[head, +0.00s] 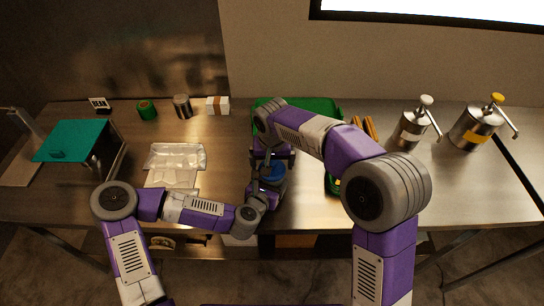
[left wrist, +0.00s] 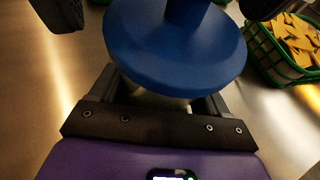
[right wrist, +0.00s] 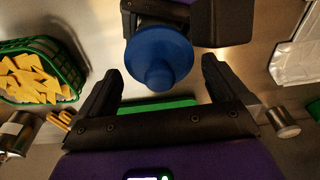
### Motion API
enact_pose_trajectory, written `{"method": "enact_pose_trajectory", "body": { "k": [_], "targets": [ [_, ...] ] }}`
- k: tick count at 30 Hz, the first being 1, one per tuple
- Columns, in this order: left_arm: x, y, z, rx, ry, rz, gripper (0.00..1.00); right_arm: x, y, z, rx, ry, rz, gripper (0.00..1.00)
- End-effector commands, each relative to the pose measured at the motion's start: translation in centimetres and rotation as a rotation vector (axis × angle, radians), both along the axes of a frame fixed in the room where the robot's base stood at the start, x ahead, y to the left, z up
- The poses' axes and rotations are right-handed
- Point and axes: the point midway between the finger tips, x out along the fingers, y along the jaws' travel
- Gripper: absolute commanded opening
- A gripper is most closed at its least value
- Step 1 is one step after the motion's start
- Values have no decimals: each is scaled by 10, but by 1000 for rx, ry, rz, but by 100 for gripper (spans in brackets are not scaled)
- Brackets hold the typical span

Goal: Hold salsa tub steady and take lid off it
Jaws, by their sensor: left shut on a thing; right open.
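The salsa tub's blue lid (head: 272,172) shows between my two grippers in the head view. It is round with a raised knob, and it fills the top of the left wrist view (left wrist: 178,45). The tub under it is mostly hidden by the lid. My left gripper (left wrist: 165,90) is shut on the tub below the lid. My right gripper (right wrist: 160,85) is open, with its fingers apart. In the right wrist view the lid (right wrist: 158,58) lies just beyond and between its fingertips. I see no finger touching the knob.
A green basket of tortilla chips (right wrist: 35,75) stands close by the tub. A green tray (head: 318,104) lies behind my right arm. Two metal pump dispensers (head: 412,128) stand at the right.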

Motion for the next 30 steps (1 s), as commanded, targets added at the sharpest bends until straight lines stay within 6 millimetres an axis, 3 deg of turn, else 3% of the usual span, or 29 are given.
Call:
{"method": "enact_pose_trajectory", "body": {
  "k": [8,18,26,27,30],
  "targets": [
    [0,0,0,0,-1,0,49,0,0,-1,0,0,0,97],
    [0,0,0,0,-1,0,49,0,0,-1,0,0,0,45],
    [0,0,1,0,-1,-1,49,0,0,-1,-1,1,0,42],
    [0,0,1,0,-1,-1,49,0,0,-2,-1,1,0,67],
    [0,0,1,0,-2,-1,49,0,0,-2,-1,2,0,51]
  ]
}}
